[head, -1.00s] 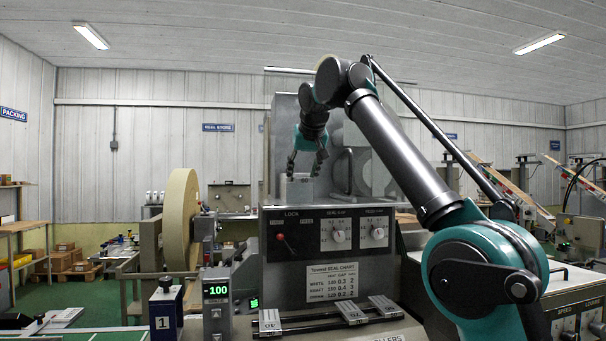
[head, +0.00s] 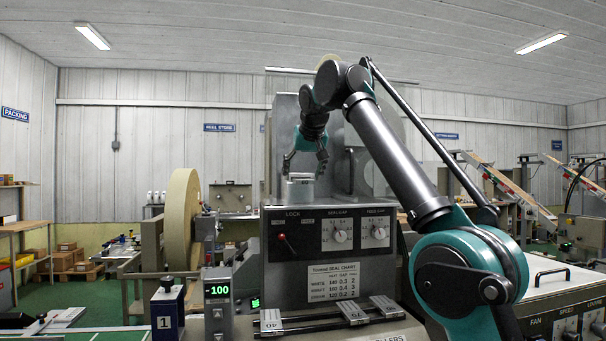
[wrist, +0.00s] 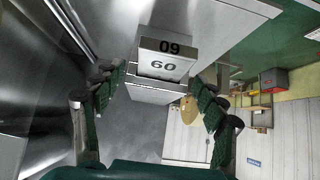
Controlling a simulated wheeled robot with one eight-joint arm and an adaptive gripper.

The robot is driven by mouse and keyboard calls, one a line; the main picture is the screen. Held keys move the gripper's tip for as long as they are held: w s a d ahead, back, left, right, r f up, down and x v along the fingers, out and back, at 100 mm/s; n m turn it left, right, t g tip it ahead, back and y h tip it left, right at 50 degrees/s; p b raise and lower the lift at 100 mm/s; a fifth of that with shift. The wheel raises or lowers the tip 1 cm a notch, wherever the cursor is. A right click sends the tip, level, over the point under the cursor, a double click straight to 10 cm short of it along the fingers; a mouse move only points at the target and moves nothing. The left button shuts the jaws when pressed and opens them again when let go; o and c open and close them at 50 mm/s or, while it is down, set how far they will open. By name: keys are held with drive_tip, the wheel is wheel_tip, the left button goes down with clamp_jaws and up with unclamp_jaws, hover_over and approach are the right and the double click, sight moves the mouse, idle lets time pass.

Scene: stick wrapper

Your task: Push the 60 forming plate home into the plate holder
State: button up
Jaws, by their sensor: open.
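In the head view a pale block (head: 300,190) sits on top of the machine, below my gripper (head: 306,164). My gripper, also in the wrist view (wrist: 158,88), is open, with one green-padded finger on either side and clear gaps to the plate. Grey metal (wrist: 150,94) lies directly beside the plate. I cannot tell which part is the plate holder or how deep the plate sits.
The machine front (head: 330,235) carries a lock lever and two dials. A rack (head: 335,318) before it holds loose plates, including 40 (head: 271,322) and 75 (head: 355,310). A large tan reel (head: 182,220) stands left. A tall metal housing (head: 285,140) rises behind my gripper.

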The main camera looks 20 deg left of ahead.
drive_tip(key=shift+r, duration=0.1)
drive_tip(key=shift+v, duration=1.4)
drive_tip(key=s+d, duration=0.6)
drive_tip(key=s, duration=0.4)
drive_tip(key=shift+s+d, duration=0.15)
